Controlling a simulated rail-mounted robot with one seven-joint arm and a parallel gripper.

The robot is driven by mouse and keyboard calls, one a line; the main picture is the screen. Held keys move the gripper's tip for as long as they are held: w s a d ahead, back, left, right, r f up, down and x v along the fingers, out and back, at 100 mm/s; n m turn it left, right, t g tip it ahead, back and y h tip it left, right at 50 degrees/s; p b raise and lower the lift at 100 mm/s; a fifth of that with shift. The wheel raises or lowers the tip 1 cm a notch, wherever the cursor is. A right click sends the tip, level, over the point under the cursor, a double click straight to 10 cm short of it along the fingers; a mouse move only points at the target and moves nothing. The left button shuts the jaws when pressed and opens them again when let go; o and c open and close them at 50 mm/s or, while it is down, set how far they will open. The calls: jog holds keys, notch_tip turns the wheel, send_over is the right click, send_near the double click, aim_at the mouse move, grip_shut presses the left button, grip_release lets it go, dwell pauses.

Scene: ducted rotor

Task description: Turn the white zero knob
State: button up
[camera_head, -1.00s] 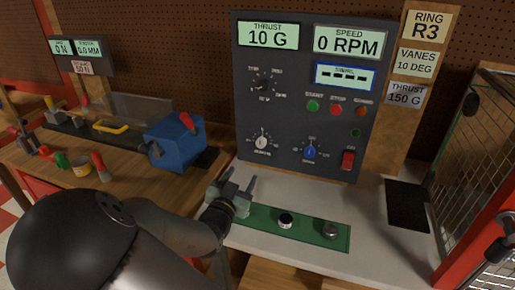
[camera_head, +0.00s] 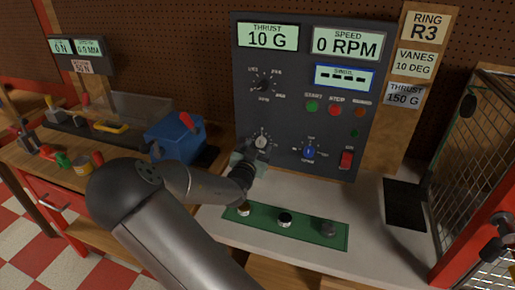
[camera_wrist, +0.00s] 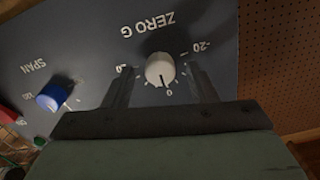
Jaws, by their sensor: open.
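The white zero knob (camera_head: 260,142) sits at the lower left of the dark control panel (camera_head: 292,185). In the wrist view the knob (camera_wrist: 160,69) is under the label "ZERO G", with its dark pointer line near the 0 mark. My gripper (camera_head: 253,150) is at the panel in front of the knob. In the wrist view its two fingers (camera_wrist: 160,85) are open, one on each side of the knob, with gaps visible between them and it. I cannot tell how deep the fingertips reach. The thrust display (camera_head: 268,37) reads 10 G.
A blue span knob (camera_head: 309,152) and a red switch (camera_head: 346,159) are to the right on the panel. Below, a green strip (camera_head: 305,234) on the white bench top holds small round weights. A mesh guard (camera_head: 465,140) stands at the right.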

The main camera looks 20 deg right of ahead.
jog(key=c, duration=1)
jog(key=shift+o, duration=0.2)
jog(key=n, duration=0.4)
jog(key=shift+n, duration=0.3)
jog(key=shift+s+n+p, duration=0.1)
jog(key=shift+n+p, duration=0.25)
jog(key=shift+n, duration=2.15)
jog(key=o, duration=1)
jog(key=shift+c, duration=0.2)
